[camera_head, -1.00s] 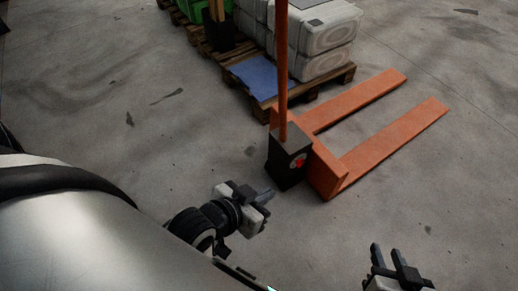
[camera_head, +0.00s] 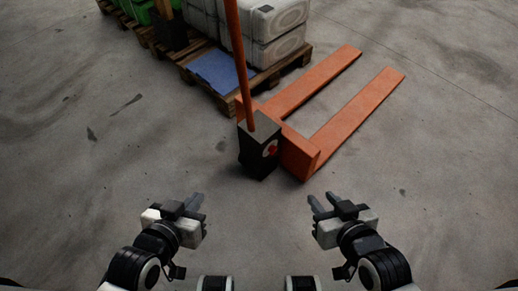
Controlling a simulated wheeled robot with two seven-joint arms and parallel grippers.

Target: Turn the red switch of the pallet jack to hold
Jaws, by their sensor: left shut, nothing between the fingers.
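The orange pallet jack (camera_head: 300,155) stands on the floor ahead, forks pointing away to the upper right and handle rising at its near left. On its black box (camera_head: 252,160) at the handle's foot is the red switch (camera_head: 271,148), small, on a pale round plate. Its exact setting is too small to tell. My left gripper (camera_head: 197,203) is shut and empty, in front of and left of the box. My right gripper (camera_head: 320,202) is open and empty, to the right and nearer than the box. Neither gripper appears to touch the jack.
A wooden pallet (camera_head: 215,93) behind the jack carries white stacked sacks (camera_head: 275,30) and a blue sheet (camera_head: 217,70). Green goods (camera_head: 140,10) stand at the upper left. The concrete floor is clear left, right and in front of the jack.

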